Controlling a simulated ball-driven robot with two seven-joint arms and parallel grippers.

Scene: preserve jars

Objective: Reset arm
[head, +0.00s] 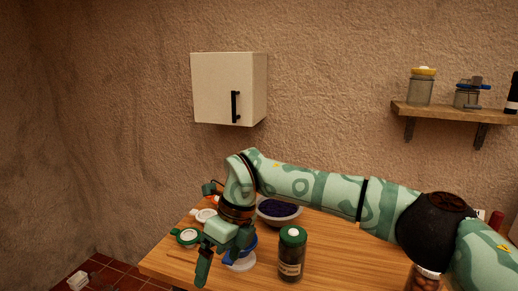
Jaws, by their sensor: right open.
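My right arm reaches in from the right across the table, and its green gripper (222,262) hangs fingers down over the table's left part. The gripper is open, with no object seen held between its fingers. A dark jar with a green lid (291,255) stands upright to the right of the gripper, apart from it. A blue and white item (241,264) lies just behind the fingers, partly hidden by them. A bowl of dark purple contents (280,210) stands behind, partly hidden by the arm. My left gripper is not in view.
A green-rimmed lid (186,237) and a pale round item (204,215) lie at the left of the wooden table (335,262). A wall cabinet (222,90) hangs above. A shelf (455,113) at right holds jars. A jar (426,279) stands at the lower right.

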